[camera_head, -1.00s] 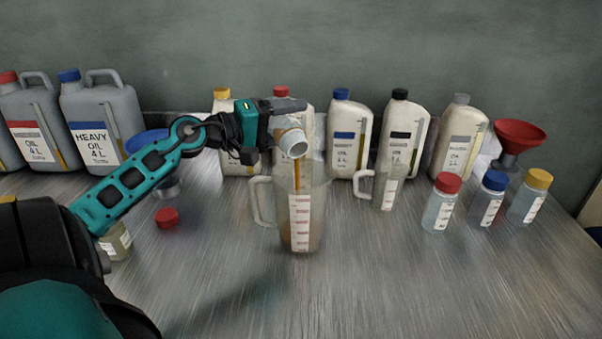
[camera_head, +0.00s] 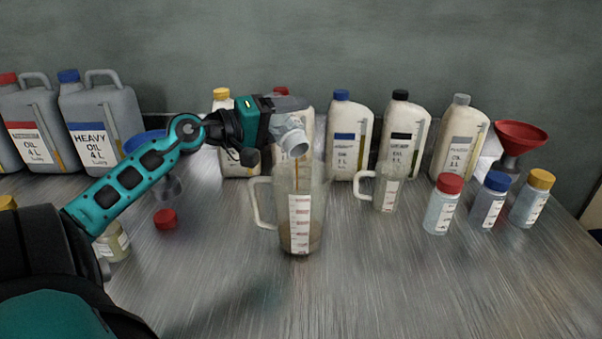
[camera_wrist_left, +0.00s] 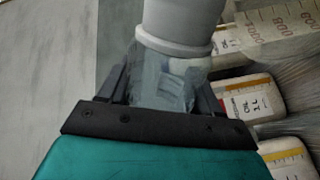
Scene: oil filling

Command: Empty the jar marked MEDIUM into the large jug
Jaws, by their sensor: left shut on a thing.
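My left gripper (camera_head: 277,108) is shut on a clear jar (camera_head: 292,137) and holds it tilted mouth-down above the large jug. A thin brown stream falls from the jar's mouth into the jug. The large jug (camera_head: 311,205) is clear, with a handle on its left and a red-marked scale, and some brown liquid shows low in it. In the left wrist view the jar (camera_wrist_left: 165,80) sits between the fingers, its pale neck pointing away. No MEDIUM marking is readable on the jar. My right gripper is not in view.
A small jug (camera_head: 385,190) stands right of the large jug. Several oil bottles (camera_head: 348,140) line the back, with grey canisters (camera_head: 103,105) at left. Capped jars (camera_head: 441,210) and a red funnel (camera_head: 519,137) stand at right. A red cap (camera_head: 165,219) lies at left. The front table is clear.

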